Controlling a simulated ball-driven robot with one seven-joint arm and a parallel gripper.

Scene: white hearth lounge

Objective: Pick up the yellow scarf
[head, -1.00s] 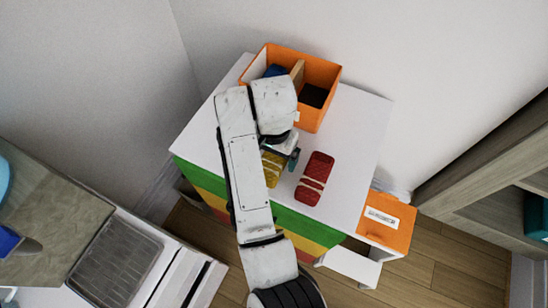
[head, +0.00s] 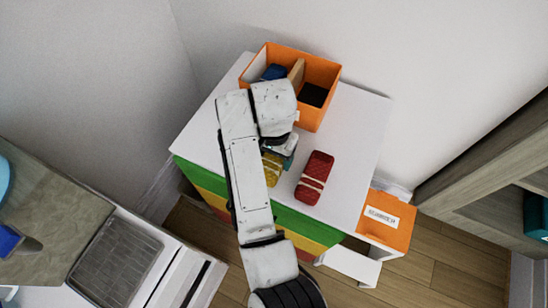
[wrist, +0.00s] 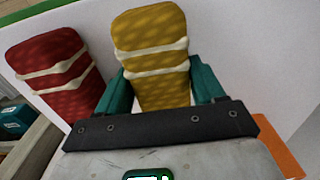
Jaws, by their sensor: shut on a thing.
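The yellow scarf (wrist: 153,50) is a rolled bundle with pale bands, seen in the wrist view between the teal fingers of my gripper (wrist: 160,92). My gripper is shut on it, one finger at each side. In the head view the yellow scarf (head: 271,168) shows only in part, since my arm hides the rest. My gripper (head: 280,150) is low over the white top of the dresser there. I cannot tell whether the scarf touches the top.
A red rolled scarf (head: 314,178) lies close on the right, also in the wrist view (wrist: 57,72). An orange divided box (head: 318,72) stands behind, with a blue thing (head: 275,72) in one compartment. The white dresser top (head: 358,125) is clear at the right.

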